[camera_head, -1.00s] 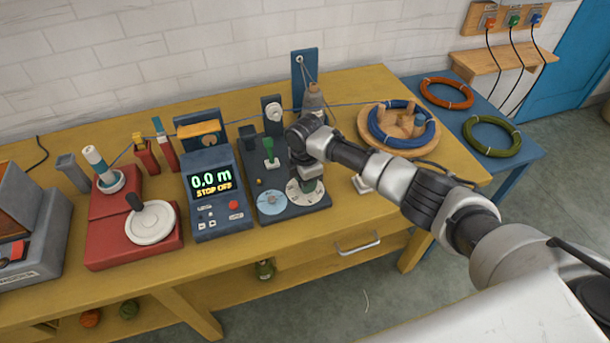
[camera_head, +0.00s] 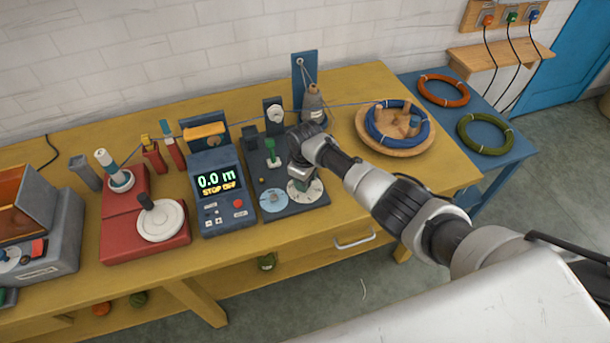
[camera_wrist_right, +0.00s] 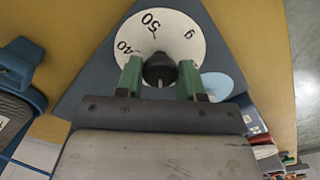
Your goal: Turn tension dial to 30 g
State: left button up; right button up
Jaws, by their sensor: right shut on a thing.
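The tension dial (camera_head: 312,194) is a white disc on the dark blue-grey panel, partly hidden by my right gripper in the head view. In the right wrist view the dial face (camera_wrist_right: 180,25) shows the marks 40, 50 and a letter g. Its dark knob (camera_wrist_right: 160,68) stands at the centre. My right gripper (camera_wrist_right: 160,75) has its green fingers on either side of the knob and is shut on it. The 30 mark and any pointer reading cannot be made out. My left gripper is not in view.
A pale blue disc (camera_head: 273,201) and a green lever (camera_head: 271,152) sit beside the dial. A meter box (camera_head: 217,198) reading 0.0 m stands to the left. The table front near the drawer is clear.

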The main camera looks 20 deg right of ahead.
jog(key=m+p, duration=0.1)
jog(key=m, duration=0.3)
jog(key=shift+r+m+p, duration=0.15)
jog(key=shift+m+p, duration=0.15)
jog(key=shift+p, duration=0.05)
jog(key=shift+m+p, duration=0.6)
jog(key=shift+m, duration=2)
jog(key=o, duration=0.9)
